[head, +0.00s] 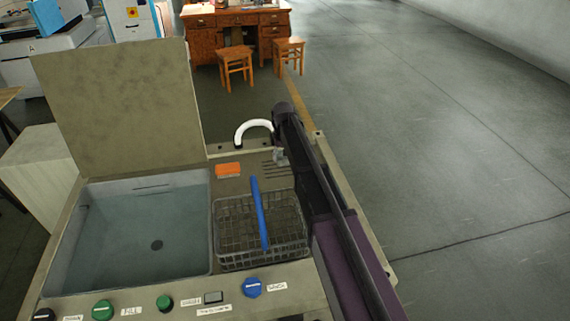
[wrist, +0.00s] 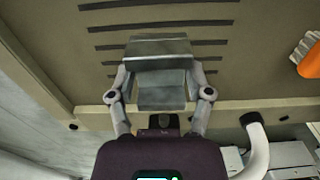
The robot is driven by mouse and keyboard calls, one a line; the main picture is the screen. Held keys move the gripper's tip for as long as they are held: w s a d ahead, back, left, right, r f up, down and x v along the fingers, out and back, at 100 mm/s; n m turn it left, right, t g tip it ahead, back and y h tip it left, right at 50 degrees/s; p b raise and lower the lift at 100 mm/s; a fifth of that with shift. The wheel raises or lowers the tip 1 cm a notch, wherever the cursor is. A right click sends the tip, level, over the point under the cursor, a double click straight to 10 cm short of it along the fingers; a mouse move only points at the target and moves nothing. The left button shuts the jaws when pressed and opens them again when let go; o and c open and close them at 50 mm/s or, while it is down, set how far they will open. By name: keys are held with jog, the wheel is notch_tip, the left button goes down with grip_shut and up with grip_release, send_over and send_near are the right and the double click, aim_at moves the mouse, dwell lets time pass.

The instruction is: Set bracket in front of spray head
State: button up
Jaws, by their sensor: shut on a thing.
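The grey metal bracket (wrist: 158,48) is held between the two fingers of my gripper (wrist: 160,88). It has an upper and a lower face with a step between them. It lies over the slotted part of the worktop. In the head view the bracket (head: 279,156) is small and partly hidden by my arm. The white curved spout, which looks like the spray head (head: 252,125), rises at the worktop's back edge, left of my gripper. It also shows at the lower right in the wrist view (wrist: 258,150). I cannot tell whether the bracket touches the worktop.
A wire basket (head: 232,262) with a blue handle (head: 260,215) stands in front of the slots. An orange sponge (head: 228,170) lies left of them. A tank (head: 150,245) with a raised lid (head: 120,105) is at the left. Knobs line the front panel.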

aim_at(283, 162)
jog(key=shift+f+b, duration=1.25)
jog(key=shift+f, duration=0.3)
jog(key=shift+f, duration=0.15)
jog(key=o, duration=1.3)
jog(key=shift+o, duration=0.2)
jog(key=shift+r, duration=0.2)
notch_tip(283, 162, up, 12)
jog(key=p, duration=1.2)
